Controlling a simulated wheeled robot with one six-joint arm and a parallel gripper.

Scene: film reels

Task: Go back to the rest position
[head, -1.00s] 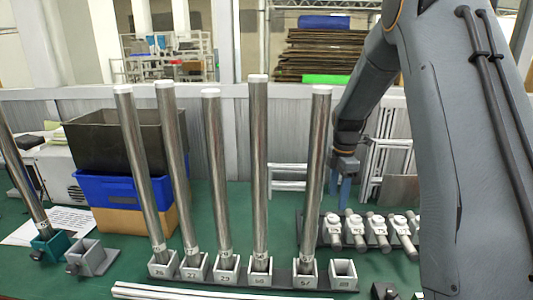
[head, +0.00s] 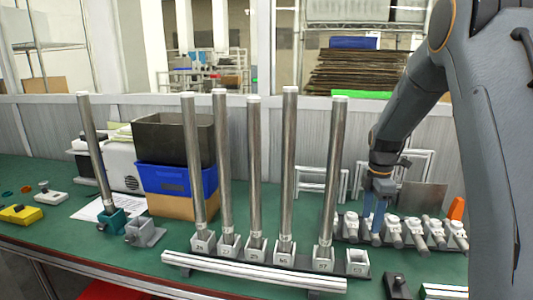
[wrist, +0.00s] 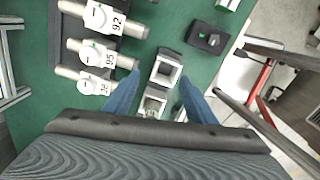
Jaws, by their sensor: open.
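My gripper (head: 376,212) hangs at the right of the head view, just behind and right of the rightmost tube. Its two blue fingers are apart. In the wrist view the open fingers (wrist: 152,98) show with grey square sockets between and beyond them. One of these sockets (wrist: 166,71) looks empty. Nothing is seen held in the fingers. Several tall metal tubes (head: 254,170) stand in a row of numbered sockets on the green table (head: 120,250). The rightmost socket (head: 356,262) in that row is empty.
A rack of short labelled cylinders (head: 395,232) lies at the right. A lone tube (head: 96,150) leans in a teal socket (head: 112,223) at the left, beside an empty grey socket (head: 145,232). A blue crate (head: 165,180) stands behind. Pale rails (head: 250,270) lie in front.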

